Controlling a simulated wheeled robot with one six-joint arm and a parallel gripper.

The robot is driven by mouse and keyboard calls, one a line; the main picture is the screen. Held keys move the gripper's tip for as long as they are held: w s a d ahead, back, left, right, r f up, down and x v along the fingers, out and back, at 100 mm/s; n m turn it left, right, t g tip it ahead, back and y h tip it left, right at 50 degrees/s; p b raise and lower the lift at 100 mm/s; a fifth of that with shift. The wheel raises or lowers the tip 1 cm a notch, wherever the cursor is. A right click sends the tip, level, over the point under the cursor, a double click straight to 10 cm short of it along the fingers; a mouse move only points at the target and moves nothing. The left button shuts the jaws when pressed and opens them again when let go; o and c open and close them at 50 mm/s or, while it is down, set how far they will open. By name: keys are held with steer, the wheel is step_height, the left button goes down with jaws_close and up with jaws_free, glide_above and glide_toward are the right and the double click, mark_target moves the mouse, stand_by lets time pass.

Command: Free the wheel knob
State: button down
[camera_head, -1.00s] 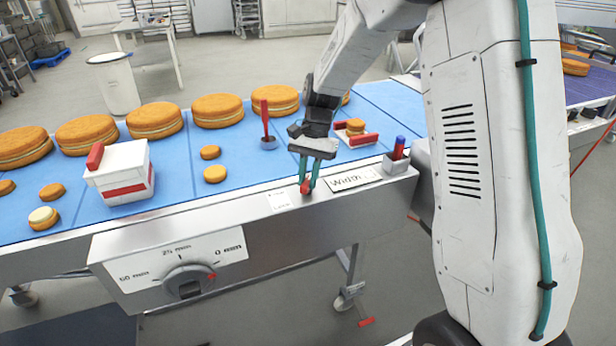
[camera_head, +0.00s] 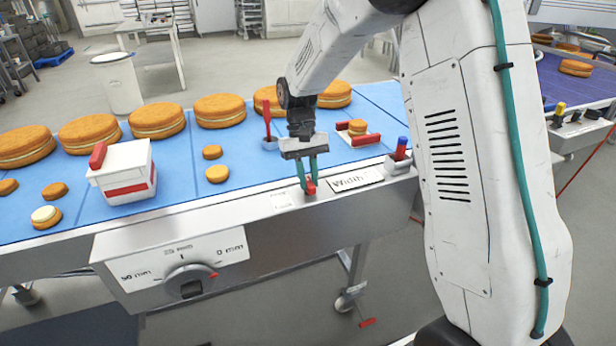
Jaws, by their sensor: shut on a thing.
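My gripper (camera_head: 309,182) has its teal fingers shut on a small red knob (camera_head: 311,187) at the front steel rail of the conveyor. The knob is partly hidden between the fingertips, and I cannot tell whether it is the wheel knob. A card reading "Width" (camera_head: 352,182) lies just right of it, and a smaller white card (camera_head: 284,201) lies to its left. A grey dial (camera_head: 190,283) with a red pointer mark sits on the front panel below left. A caster wheel (camera_head: 346,301) with a red pedal (camera_head: 367,322) shows under the conveyor.
The blue belt (camera_head: 190,180) carries several large and small cakes. A white and red box (camera_head: 124,172) stands at left. A holder (camera_head: 401,163) with red and blue items is to the right.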

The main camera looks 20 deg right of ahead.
steer(key=shift+n, duration=0.3)
steer(key=c, duration=1.3)
jaws_free()
steer(key=v, duration=0.8)
steer(key=shift+a, duration=0.1)
steer(key=shift+f, duration=0.1)
